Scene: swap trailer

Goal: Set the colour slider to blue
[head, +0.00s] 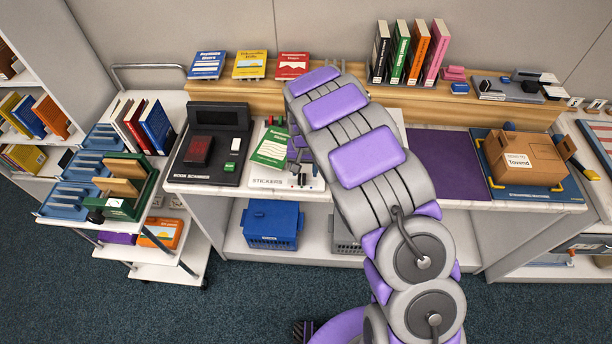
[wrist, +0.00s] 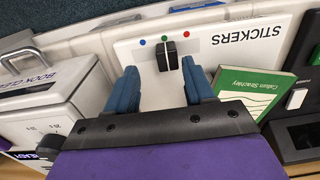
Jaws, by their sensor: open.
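The white sticker machine (wrist: 240,38) has a black colour slider knob (wrist: 166,62) on its face, with a blue dot (wrist: 142,42), a green dot (wrist: 165,38) and a red dot (wrist: 187,34) in a row beyond it. The knob lines up with the green dot. My gripper (wrist: 159,68) is open, its two blue fingers on either side of the knob, with a visible gap on each side. Whether the fingertips are at the knob's height I cannot tell. In the head view the machine (head: 262,183) stands on the counter, partly hidden by my arm.
A purple mat (head: 448,160) and a cardboard box (head: 524,158) are to the right.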

